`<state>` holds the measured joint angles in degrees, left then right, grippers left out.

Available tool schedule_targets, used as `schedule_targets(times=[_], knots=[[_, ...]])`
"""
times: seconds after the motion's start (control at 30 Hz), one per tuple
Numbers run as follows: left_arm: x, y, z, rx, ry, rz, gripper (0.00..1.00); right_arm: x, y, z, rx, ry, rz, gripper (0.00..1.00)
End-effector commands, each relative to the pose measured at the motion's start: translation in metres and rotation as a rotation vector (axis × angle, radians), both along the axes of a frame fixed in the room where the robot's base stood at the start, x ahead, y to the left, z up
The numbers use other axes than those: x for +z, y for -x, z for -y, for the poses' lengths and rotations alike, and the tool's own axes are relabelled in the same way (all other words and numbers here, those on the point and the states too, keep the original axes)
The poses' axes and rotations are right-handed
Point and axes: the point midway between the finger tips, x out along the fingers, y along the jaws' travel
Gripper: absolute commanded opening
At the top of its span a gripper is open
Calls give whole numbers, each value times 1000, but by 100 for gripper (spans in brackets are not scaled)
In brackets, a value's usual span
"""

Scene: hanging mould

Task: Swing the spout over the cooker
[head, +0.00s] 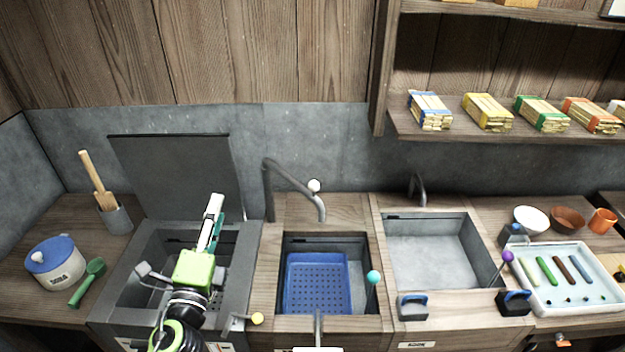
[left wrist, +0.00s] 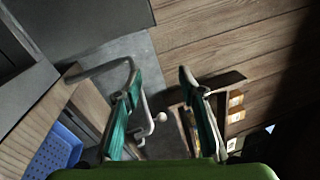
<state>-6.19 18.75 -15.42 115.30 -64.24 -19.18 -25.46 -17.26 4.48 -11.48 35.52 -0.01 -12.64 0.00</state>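The spout (head: 294,180) is a grey bent pipe behind the middle basin. Its arm reaches right and forward, with its tip over that basin, and a white knob (head: 314,185) sits on it. I take the leftmost dark basin with its lid raised as the cooker (head: 135,262). My left gripper (head: 215,207) is over the cooker, left of the spout and apart from it. In the left wrist view my left gripper (left wrist: 158,74) has its teal-padded fingers spread, with nothing between them. The spout (left wrist: 95,70) is partly behind the left finger; the knob (left wrist: 160,117) shows between the fingers.
The raised lid (head: 175,170) stands behind the cooker. A blue basket (head: 318,282) sits in the middle basin, with a teal-knobbed lever (head: 374,278) beside it. A grey basin (head: 430,260) is to the right. A blue-lidded pot (head: 55,265) stands left.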

Motion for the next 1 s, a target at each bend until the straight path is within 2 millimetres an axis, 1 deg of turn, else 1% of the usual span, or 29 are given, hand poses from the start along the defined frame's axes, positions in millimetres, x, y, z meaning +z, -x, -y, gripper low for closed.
schedule_targets(times=[0.03,0.07,0.1,0.17,0.2,0.3,0.4,0.53,0.67,0.77,1.0], knots=[[14,-8,20,-64,-152,60,37,1,1,1,0,1,-1,40],[18,-12,32,-104,-251,94,37,1,1,2,0,1,-2,40],[21,-15,50,-157,-381,134,37,2,1,2,1,3,-2,40],[20,-18,73,-230,-570,185,37,2,2,3,1,4,-3,40],[15,-20,85,-274,-684,210,37,3,2,4,1,5,-3,40],[-2,-23,106,-366,-919,250,37,3,2,5,1,6,-3,40],[-17,-24,115,-424,-1068,268,37,4,1,4,1,5,-1,40],[-27,-27,119,-454,-1147,274,37,4,-1,4,1,5,1,40],[-26,-36,128,-457,-1150,274,37,7,-1,4,1,5,2,40],[-24,-50,139,-457,-1147,275,37,11,-1,4,1,5,2,40],[-25,-88,170,-455,-1144,275,37,13,-2,2,0,2,2,40]])
